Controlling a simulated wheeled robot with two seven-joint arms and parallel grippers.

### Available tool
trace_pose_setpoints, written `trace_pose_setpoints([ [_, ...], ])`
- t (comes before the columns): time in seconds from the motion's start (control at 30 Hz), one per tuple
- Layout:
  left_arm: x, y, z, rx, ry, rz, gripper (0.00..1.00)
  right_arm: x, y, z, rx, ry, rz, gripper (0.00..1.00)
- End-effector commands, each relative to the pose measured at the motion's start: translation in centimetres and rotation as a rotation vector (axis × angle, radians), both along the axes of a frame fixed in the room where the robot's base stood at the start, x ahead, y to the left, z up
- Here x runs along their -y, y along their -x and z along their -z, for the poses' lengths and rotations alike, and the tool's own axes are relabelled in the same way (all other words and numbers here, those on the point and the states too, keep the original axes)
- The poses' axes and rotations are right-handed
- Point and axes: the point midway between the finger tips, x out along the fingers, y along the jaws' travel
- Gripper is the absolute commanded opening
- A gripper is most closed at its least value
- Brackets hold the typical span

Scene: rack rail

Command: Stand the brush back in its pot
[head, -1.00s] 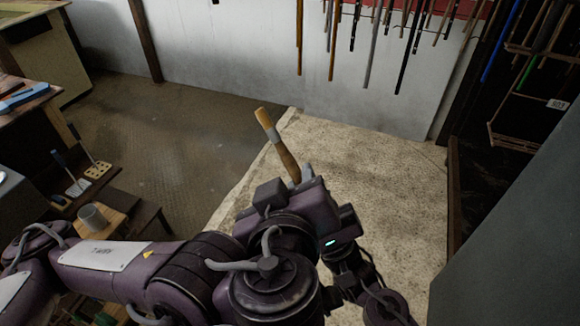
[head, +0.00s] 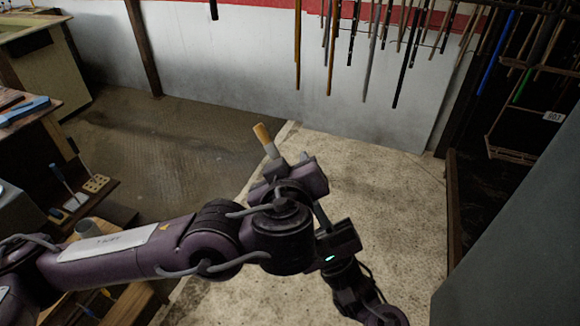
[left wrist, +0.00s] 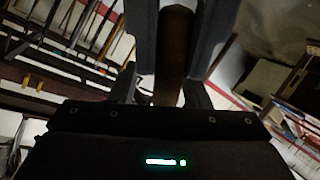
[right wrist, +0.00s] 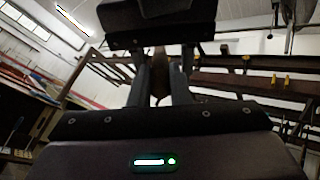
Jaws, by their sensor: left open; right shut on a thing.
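The brush (head: 262,134) points up and left, orange bristles on top above a grey ferrule; its handle is hidden behind my left gripper in the head view. My right gripper (head: 322,216) is shut on the brush's brown handle, which shows between its fingers in the right wrist view (right wrist: 160,78). My left gripper (head: 292,172) is open, with the handle between its fingers in the left wrist view (left wrist: 175,45). Whether its fingers touch the handle I cannot tell. A grey cup, seemingly the pot (head: 86,228), stands at lower left, partly covered by my left arm.
A wooden block with holes (head: 96,184) and blue-handled tools (head: 58,174) are on a low shelf at left. A workbench (head: 40,112) is above them. Rods hang on the back wall (head: 330,50). A grey panel (head: 520,230) closes the right side. The pale floor between is clear.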

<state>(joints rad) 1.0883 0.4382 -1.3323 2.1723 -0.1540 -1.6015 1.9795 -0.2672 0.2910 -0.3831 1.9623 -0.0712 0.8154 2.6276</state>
Motion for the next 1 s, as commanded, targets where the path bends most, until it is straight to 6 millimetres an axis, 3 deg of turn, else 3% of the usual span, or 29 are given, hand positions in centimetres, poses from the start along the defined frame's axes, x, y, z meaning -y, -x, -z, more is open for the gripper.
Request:
trace_pose_setpoints([
  [0.03, 0.00, 0.01, -0.02, 0.000, 0.000, 0.000, 0.43, 0.00, 0.00, -0.02, 0.000, 0.000, 0.000, 0.00],
  [0.37, 0.04, 0.05, -0.06, 0.001, 0.001, 0.002, 0.00, -0.07, 0.03, 0.02, -0.001, 0.000, -0.002, 0.00],
  [0.4, 0.06, 0.06, -0.06, 0.000, 0.001, 0.003, 0.00, -0.09, 0.04, 0.04, -0.002, 0.000, -0.003, 0.00],
  [0.43, 0.07, 0.07, -0.08, 0.000, 0.002, 0.003, 0.00, -0.11, 0.05, 0.04, -0.002, 0.000, -0.003, 0.19],
  [0.6, 0.08, 0.07, -0.09, 0.000, 0.002, 0.003, 0.00, -0.08, 0.03, 0.04, -0.001, 0.001, -0.002, 0.42],
  [1.0, 0.01, 0.04, -0.05, 0.000, 0.000, 0.001, 0.00, 0.38, 0.46, 0.76, -0.002, 0.001, 0.000, 0.42],
])
